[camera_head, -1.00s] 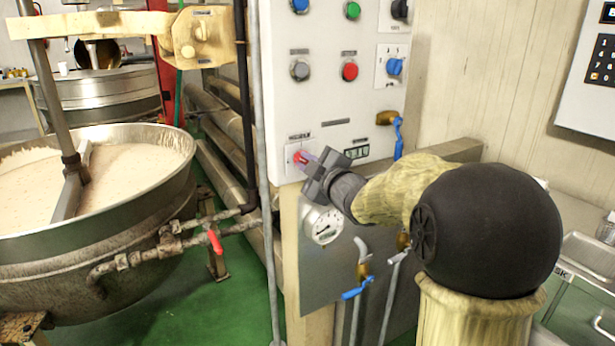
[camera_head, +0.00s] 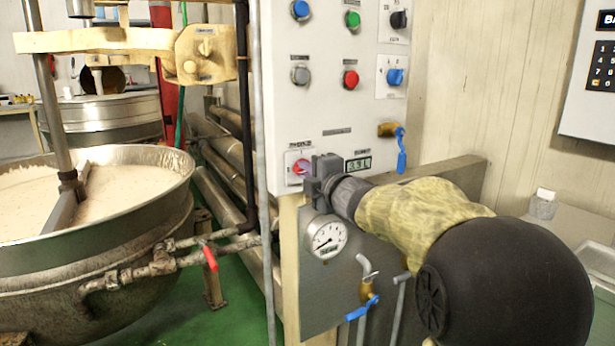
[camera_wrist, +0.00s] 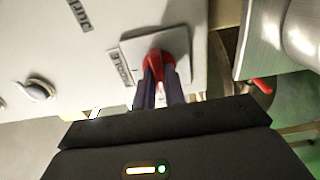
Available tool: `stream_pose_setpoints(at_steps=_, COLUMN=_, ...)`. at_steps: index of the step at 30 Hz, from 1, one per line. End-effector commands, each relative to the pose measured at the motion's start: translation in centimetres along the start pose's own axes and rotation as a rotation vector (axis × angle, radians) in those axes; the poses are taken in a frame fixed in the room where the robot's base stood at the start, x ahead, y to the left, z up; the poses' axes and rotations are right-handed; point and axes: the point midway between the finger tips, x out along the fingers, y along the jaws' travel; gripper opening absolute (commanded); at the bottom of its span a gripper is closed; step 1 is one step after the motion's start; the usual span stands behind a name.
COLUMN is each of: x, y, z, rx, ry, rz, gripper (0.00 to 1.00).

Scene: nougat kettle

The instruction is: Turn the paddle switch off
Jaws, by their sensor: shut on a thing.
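The paddle switch is a red lever (camera_head: 301,166) on a small pale square plate at the lower left of the white control panel (camera_head: 330,104). In the wrist view the red lever (camera_wrist: 158,58) stands out from its plate (camera_wrist: 186,38), beside a label that reads in part "PADDLE". My gripper (camera_head: 309,172) is at the plate from the right. In the wrist view its two dark fingers (camera_wrist: 160,86) are shut on the red lever, one on each side. The fingers hide part of the lever, and its on or off position is hard to tell.
The panel also bears a blue button (camera_head: 300,8), a red button (camera_head: 350,79) and a blue knob (camera_head: 394,76). A pressure gauge (camera_head: 325,238) and a blue-handled valve (camera_head: 362,307) sit just below my gripper. A large kettle (camera_head: 100,250) stands at left.

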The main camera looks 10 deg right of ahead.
Motion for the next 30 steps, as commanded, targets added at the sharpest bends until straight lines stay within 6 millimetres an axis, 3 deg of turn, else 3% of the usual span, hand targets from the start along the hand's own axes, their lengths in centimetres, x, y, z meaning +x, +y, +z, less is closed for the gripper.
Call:
stream_pose_setpoints(at_steps=9, x=0.0, y=-0.2, z=-0.1, rx=-0.005, ry=0.002, rz=-0.005, gripper=0.0)
stream_pose_setpoints(at_steps=10, x=0.0, y=-0.2, z=-0.1, rx=-0.005, ry=0.002, rz=-0.005, gripper=0.14)
stream_pose_setpoints(at_steps=13, x=0.0, y=-0.2, z=-0.1, rx=-0.004, ry=0.002, rz=-0.004, gripper=0.33)
stream_pose_setpoints(at_steps=23, x=-0.1, y=-0.1, z=0.0, rx=-0.003, ry=0.0, rz=-0.002, gripper=0.34)
stream_pose_setpoints(at_steps=30, x=-2.6, y=0.1, z=0.1, rx=-0.003, ry=-0.002, rz=-0.001, gripper=0.34)
